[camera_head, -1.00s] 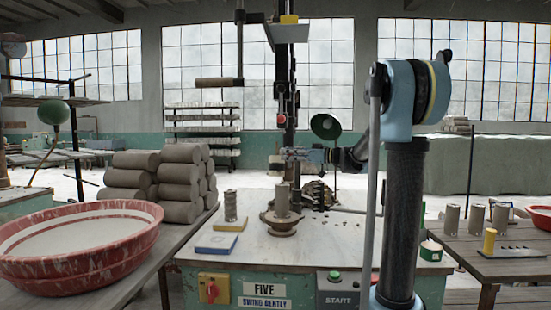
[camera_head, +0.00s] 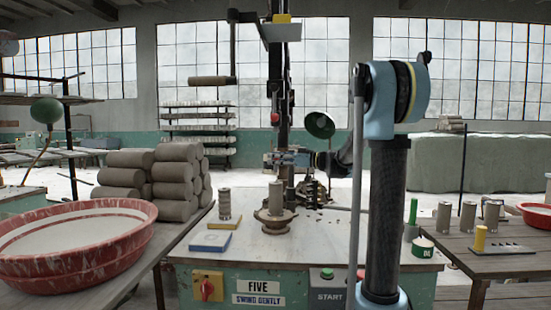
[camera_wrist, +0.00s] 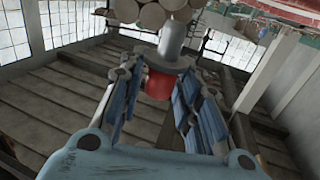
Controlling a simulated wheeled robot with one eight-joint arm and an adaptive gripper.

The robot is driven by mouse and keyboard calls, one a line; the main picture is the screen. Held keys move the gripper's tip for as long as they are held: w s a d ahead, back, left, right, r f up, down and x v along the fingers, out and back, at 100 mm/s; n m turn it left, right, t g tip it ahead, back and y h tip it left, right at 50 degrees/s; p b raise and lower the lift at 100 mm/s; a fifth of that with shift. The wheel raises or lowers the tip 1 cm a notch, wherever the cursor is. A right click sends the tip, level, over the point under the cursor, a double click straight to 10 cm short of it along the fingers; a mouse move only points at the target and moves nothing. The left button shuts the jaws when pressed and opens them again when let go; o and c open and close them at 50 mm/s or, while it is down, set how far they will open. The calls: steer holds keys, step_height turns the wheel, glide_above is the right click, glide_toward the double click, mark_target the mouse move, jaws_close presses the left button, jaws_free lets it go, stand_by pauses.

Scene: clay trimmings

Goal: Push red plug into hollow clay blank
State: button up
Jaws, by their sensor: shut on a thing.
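The clay blank (camera_head: 276,194) stands upright in a brown round holder (camera_head: 274,224) on the machine table. Its hollow top cannot be made out. My gripper (camera_head: 284,159) is a little above and just right of the blank in the head view. In the wrist view, my gripper (camera_wrist: 158,84) is shut on the red plug (camera_wrist: 157,87), which sits between the blue-padded fingers. A grey flared cylinder (camera_wrist: 173,40) shows right beyond the plug; I cannot tell whether they touch. The plug is too small to make out in the head view.
A dark vertical column (camera_head: 283,90) rises behind the blank. A red basin (camera_head: 75,255) stands far left. A wooden table (camera_head: 500,258) with clay pieces is at right.

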mark_target(276, 166)
steer(key=shift+f, duration=1.7)
steer(key=shift+f, duration=1.95)
stand_by(0.7)
steer(key=o, duration=1.2)
steer(key=v, duration=1.2)
steer(key=shift+f, duration=0.1)
